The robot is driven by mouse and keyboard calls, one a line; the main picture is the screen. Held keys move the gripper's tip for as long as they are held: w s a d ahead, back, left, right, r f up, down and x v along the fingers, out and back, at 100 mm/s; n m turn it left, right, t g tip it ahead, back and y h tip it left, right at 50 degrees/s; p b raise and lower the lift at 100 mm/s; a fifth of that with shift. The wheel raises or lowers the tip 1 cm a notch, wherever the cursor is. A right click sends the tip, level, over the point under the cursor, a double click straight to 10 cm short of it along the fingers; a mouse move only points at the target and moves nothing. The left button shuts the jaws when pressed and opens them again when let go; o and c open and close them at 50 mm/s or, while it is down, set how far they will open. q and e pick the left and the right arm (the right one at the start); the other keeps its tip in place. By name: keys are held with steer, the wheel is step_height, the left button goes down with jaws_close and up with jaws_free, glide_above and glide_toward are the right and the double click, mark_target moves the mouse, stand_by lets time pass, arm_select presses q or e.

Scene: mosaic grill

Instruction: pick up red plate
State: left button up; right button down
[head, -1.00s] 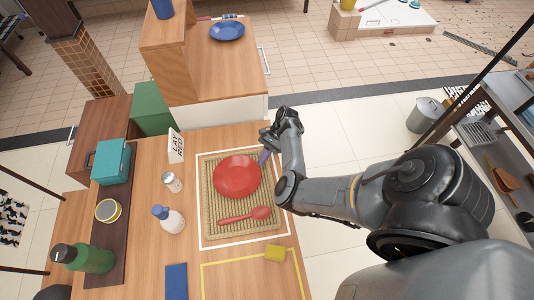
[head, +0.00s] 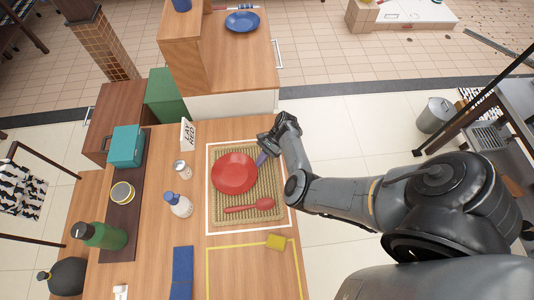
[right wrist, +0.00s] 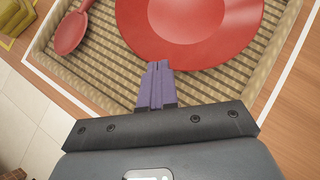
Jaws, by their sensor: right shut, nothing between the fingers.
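The red plate (head: 234,173) lies flat on a woven mat (head: 262,211) inside a white outline on the wooden counter. In the right wrist view the plate (right wrist: 190,28) fills the upper middle, its near rim at the fingertips. My right gripper (head: 262,158) is at the plate's right edge; its purple fingers (right wrist: 158,72) are shut together with nothing between them. I cannot tell whether the tips touch the rim or pass over it. My left gripper is in neither view.
A red spoon (head: 250,206) lies on the mat below the plate. A yellow sponge (head: 276,242), a blue-capped bottle (head: 178,205), a shaker (head: 181,170) and a "LAY RED" sign (head: 187,134) stand around. A blue plate (head: 242,22) sits on the far cabinet.

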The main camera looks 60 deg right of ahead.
stand_by(0.3)
steer(key=shift+s+d+f, duration=0.1)
steer(key=shift+d, duration=0.45)
steer(key=d, duration=0.2)
steer(key=shift+s+d, duration=0.2)
steer(key=shift+d, duration=0.2)
steer(key=v, duration=0.9)
steer(key=c, duration=1.5)
jaws_free()
steer(key=shift+s+d+r, duration=0.15)
steer(key=shift+d+r, duration=0.25)
steer(key=shift+c, duration=0.2)
